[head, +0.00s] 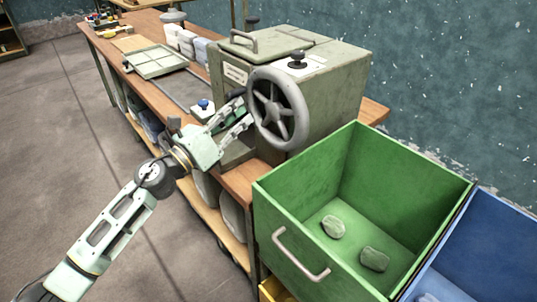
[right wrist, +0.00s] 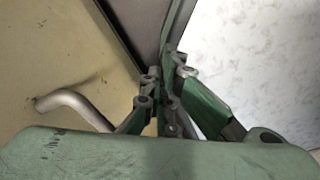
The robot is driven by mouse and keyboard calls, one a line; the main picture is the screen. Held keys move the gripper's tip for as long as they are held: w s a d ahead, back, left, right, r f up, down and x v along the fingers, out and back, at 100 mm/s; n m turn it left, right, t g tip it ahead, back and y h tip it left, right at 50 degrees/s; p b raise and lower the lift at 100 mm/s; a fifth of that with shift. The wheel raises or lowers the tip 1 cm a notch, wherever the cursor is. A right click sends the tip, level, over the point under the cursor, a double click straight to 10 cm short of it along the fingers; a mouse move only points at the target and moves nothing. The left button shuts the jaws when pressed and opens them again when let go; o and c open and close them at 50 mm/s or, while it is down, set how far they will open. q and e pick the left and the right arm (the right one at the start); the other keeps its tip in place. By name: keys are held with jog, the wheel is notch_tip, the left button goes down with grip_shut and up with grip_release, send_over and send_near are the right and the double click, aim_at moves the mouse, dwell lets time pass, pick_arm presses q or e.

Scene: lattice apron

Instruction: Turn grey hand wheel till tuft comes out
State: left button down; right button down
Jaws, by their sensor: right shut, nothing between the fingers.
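The grey hand wheel (head: 279,108) is a spoked wheel on the near side of the pale green machine (head: 335,95). My left gripper (head: 249,109) is at the left edge of its rim, with its two fingers spread apart. I cannot tell whether they touch the rim. My right gripper (right wrist: 160,105) shows in the right wrist view with its fingers shut together and empty. It is outside the head view. I make out no tuft.
A green bin (head: 290,215) with two greenish lumps (head: 332,227) stands in front of the machine, and a blue bin (head: 490,240) is to its right. The bench (head: 240,187) holds a pale tray (head: 155,62). In the right wrist view, a grey handle (right wrist: 75,105) is at left.

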pick_arm(q)
jog(key=shift+w+a+r, duration=0.1)
jog(key=shift+a+r, duration=0.05)
jog(key=shift+r, duration=0.55)
pick_arm(e)
jog(key=shift+a+r, duration=0.3)
jog(key=shift+a, duration=0.3)
jog(key=shift+d, duration=0.1)
pick_arm(q)
jog(key=v, duration=1.2)
pick_arm(e)
jog(key=shift+d, duration=0.2)
pick_arm(q)
jog(key=shift+w, duration=0.1)
